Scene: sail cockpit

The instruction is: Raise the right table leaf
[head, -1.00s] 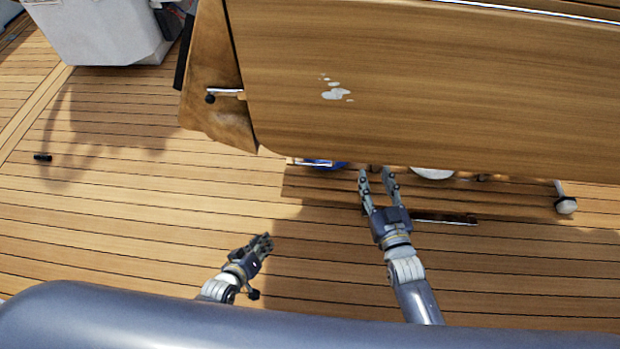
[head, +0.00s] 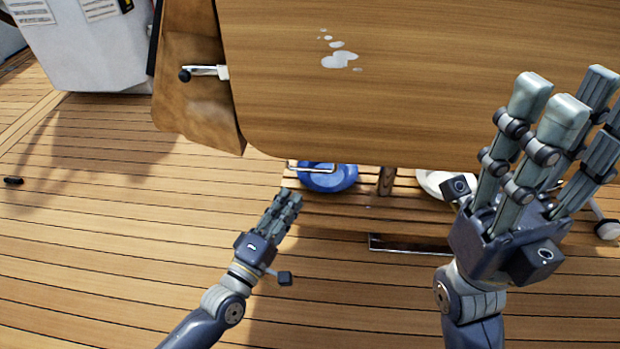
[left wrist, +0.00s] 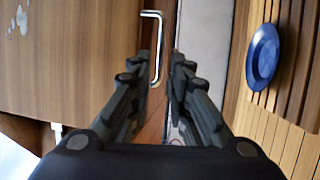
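The right table leaf (head: 420,90) is a wooden panel hanging down in the head view, with white spots on its face. It also shows at the left of the left wrist view (left wrist: 60,60). A bent metal handle (head: 312,167) shows at its lower left edge, and in the left wrist view the handle (left wrist: 153,48) is just beyond my fingertips. My left gripper (head: 288,200) is open, below the handle; no contact is visible. My right gripper (head: 578,105) is open and empty, raised in front of the leaf, and hides part of its right side.
A blue plate (head: 328,178) and a white plate (head: 440,184) are on slats under the leaf. A metal rod with a black knob (head: 205,72) sticks out at left. A white box (head: 85,45) stands at the back left. The deck at left is mostly clear.

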